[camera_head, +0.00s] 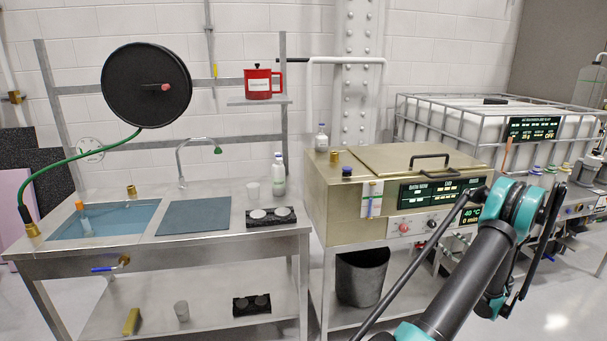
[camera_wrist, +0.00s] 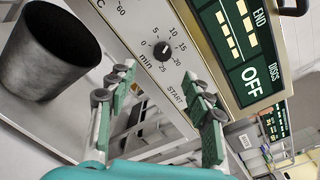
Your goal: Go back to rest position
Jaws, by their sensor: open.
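My gripper (camera_wrist: 158,92) is open in the wrist view. Its two green-and-grey fingers stand apart, and I see nothing held between them. Beyond the fingertips is the front panel of the bath unit, with a round minute dial (camera_wrist: 162,50) and a START label. In the head view my teal and black arm rises from the bottom, bends at the right in front of the bath unit (camera_head: 335,207) and partly covers its front. The gripper's fingertips are hard to make out there.
A steel sink table (camera_head: 285,235) stands at left with a hose reel (camera_head: 146,85) above. A dark bin (camera_head: 362,277) sits under the bath unit; it also shows in the wrist view (camera_wrist: 48,50). A caged white tank (camera_head: 455,122) stands at back right. Floor is clear at lower right.

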